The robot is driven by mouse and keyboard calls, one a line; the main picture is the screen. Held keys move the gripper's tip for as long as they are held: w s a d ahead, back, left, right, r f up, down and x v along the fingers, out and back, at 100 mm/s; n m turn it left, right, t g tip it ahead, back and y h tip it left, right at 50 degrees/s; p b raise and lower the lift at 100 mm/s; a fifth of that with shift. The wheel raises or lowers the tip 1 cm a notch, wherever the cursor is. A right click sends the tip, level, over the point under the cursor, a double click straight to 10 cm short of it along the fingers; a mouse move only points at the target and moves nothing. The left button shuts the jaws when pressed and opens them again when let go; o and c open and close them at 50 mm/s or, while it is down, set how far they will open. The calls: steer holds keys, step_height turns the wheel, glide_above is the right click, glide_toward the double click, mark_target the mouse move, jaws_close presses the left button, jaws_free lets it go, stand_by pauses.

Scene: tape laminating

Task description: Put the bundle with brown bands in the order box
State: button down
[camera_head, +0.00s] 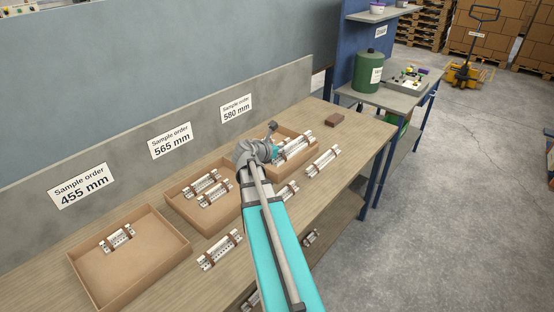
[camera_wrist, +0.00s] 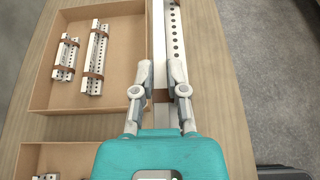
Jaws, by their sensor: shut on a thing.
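My gripper (camera_wrist: 161,78) is shut on a pale perforated metal bundle (camera_wrist: 176,35) with brown bands. In the wrist view it runs away from me, beside a cardboard box, over the bare strip of table. My wrist and arm hide much of the grip in the head view, where my gripper (camera_head: 277,152) is by the right box (camera_head: 258,172) under the "580 mm" sign. The middle box (camera_head: 178,212) is under "565 mm" and holds two bundles. The left box (camera_head: 150,270) is under "455 mm" and holds one bundle (camera_head: 117,238).
Bundles lie in front of the boxes, including one (camera_head: 220,250) at the front and one (camera_head: 323,160) at the right. A side bench carries a green canister (camera_head: 368,72). Signs stand along the back wall.

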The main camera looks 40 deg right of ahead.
steer(key=shift+f, duration=0.1)
stand_by(0.3)
steer(key=w+d+f+b, duration=0.9)
steer(key=shift+w, duration=0.2)
stand_by(0.3)
steer(key=shift+d, duration=0.1)
steer(key=shift+w+d+f+b, duration=0.15)
steer(key=shift+w+f+b, duration=0.05)
steer(key=shift+f+b, duration=0.25)
steer(key=shift+w+d+f+b, duration=0.15)
steer(key=shift+f+b, duration=0.2)
steer(key=shift+f, duration=0.05)
steer(key=shift+f+b, duration=1.15)
steer(key=shift+b, duration=0.05)
steer(key=shift+f+b, duration=0.4)
